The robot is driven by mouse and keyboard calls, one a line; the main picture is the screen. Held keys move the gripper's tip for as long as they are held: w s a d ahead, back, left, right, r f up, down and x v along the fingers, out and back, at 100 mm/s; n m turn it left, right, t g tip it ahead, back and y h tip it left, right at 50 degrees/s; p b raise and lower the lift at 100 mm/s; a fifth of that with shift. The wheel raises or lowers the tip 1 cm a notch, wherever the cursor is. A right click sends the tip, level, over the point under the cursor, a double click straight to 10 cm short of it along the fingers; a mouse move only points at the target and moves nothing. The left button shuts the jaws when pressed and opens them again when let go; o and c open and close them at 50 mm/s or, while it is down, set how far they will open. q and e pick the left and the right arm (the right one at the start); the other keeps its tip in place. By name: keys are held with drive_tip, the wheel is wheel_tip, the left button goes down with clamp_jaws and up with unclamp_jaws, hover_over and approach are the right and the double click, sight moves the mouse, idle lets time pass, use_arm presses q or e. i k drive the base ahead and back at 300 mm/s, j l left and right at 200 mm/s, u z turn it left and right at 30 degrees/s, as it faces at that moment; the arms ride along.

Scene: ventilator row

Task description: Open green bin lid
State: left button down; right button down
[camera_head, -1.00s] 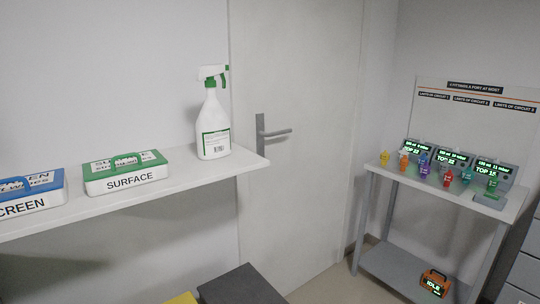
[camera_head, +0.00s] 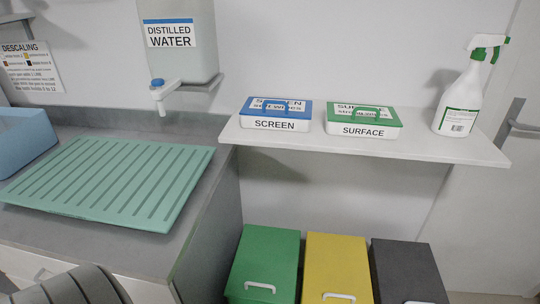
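The green bin (camera_head: 264,258) stands on the floor at the bottom centre, below the shelf. Its flat green lid looks closed, with a white handle (camera_head: 259,287) near the front edge. The lower part of the bin is cut off by the picture's bottom edge. Neither of my grippers shows in the head view. A dark grey ribbed part at the bottom left looks like my own arm.
A yellow bin (camera_head: 336,262) and a dark grey bin (camera_head: 407,265) stand right of the green one. A counter (camera_head: 200,215) with a green ribbed mat (camera_head: 110,182) stands at left. A white shelf (camera_head: 400,149) holds two boxes and a spray bottle (camera_head: 461,98).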

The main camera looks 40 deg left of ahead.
sight(264, 268)
drive_tip(key=u, duration=1.25)
